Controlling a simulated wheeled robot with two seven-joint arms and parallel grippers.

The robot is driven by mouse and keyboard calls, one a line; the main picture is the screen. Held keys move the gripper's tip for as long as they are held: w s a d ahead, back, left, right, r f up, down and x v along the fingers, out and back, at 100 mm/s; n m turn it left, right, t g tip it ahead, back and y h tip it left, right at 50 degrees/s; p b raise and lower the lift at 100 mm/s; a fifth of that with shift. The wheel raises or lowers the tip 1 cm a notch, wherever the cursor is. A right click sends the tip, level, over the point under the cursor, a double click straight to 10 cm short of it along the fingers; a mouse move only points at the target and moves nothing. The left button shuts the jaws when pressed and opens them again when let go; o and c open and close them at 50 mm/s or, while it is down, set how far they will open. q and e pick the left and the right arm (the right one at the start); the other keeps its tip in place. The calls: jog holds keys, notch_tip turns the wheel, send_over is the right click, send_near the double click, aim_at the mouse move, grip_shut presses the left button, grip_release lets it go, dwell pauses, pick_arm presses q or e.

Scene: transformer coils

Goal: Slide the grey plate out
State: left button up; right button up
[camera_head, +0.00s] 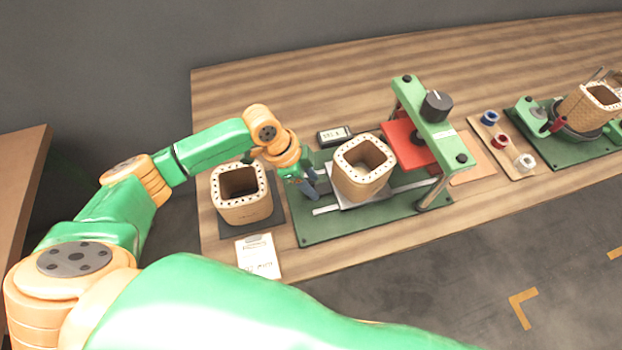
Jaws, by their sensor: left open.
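The grey plate (342,201) lies on the rails of a green press base (318,228), left of the press frame. A square tan coil (358,184) with a dotted top rim stands upright on the plate and hides most of it. My left gripper (311,187) is open, low over the base, just left of the plate and coil. Its fingers are small and dark here, and I cannot tell whether they touch the plate. My right gripper is not in view.
Another coil (241,203) stands on a dark mat at left, behind a paper card (258,257). A small display (334,136) sits behind the base. Spools and another green fixture stand at right.

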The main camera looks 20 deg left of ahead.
pick_arm(q)
jog(key=shift+s+r, duration=0.1)
grip_shut()
jog(key=shift+d, duration=0.1)
dwell(1.1)
